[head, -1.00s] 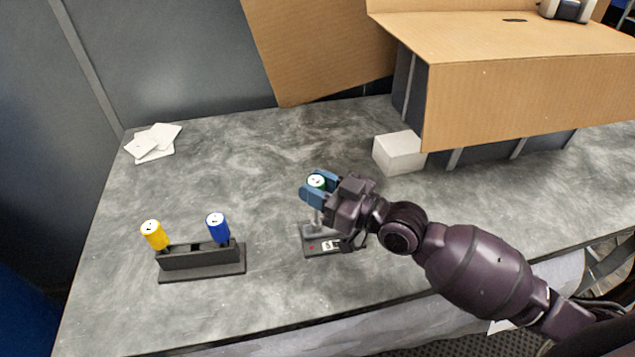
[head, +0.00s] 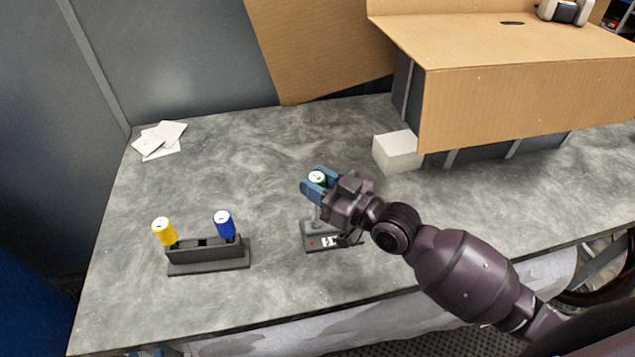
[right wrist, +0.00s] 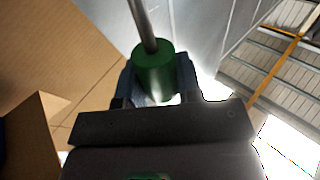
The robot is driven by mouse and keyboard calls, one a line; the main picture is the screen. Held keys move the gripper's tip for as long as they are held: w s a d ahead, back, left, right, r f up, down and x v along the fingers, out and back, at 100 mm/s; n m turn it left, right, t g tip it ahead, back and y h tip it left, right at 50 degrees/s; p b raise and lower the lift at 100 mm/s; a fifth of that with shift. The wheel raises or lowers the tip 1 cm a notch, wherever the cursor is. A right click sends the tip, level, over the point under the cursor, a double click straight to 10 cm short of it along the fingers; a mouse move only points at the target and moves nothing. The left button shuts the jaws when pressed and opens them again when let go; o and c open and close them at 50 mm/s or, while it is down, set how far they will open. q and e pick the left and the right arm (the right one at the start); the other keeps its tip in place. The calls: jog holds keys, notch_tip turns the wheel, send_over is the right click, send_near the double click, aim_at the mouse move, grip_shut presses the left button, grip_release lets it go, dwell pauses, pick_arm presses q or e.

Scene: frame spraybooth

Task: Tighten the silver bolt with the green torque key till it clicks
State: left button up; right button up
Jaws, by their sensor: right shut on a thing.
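My right gripper (head: 318,183) is shut on the green torque key (head: 317,177), whose white-topped handle shows between the blue fingers. In the right wrist view the key's green handle (right wrist: 153,72) sits between the fingers, with its metal shaft running out of the top of the picture. The gripper holds the key above a small dark block (head: 318,241) with a red mark and a small white display, too small to read. The silver bolt is hidden under the gripper, so I cannot tell whether the key's tip touches it. My left gripper is not in view.
A black holder (head: 208,262) at the left carries a yellow key (head: 164,231) and a blue key (head: 224,225). White cards (head: 160,140) lie at the back left. A white box (head: 397,152) and a large cardboard box (head: 520,100) stand at the right.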

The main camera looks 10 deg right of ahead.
jog(key=shift+r, duration=0.25)
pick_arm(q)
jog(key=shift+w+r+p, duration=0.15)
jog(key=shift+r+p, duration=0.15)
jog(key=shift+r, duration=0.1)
pick_arm(e)
jog(key=shift+r, duration=0.25)
jog(key=shift+r, duration=0.1)
pick_arm(q)
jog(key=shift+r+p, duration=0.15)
jog(key=shift+p, duration=0.2)
pick_arm(e)
jog(key=shift+r, duration=0.2)
pick_arm(q)
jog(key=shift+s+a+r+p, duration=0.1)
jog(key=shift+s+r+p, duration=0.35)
jog(key=shift+p, duration=0.55)
pick_arm(e)
jog(key=shift+r, duration=1.1)
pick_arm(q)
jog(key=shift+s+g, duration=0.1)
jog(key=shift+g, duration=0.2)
pick_arm(e)
jog(key=shift+r, duration=0.1)
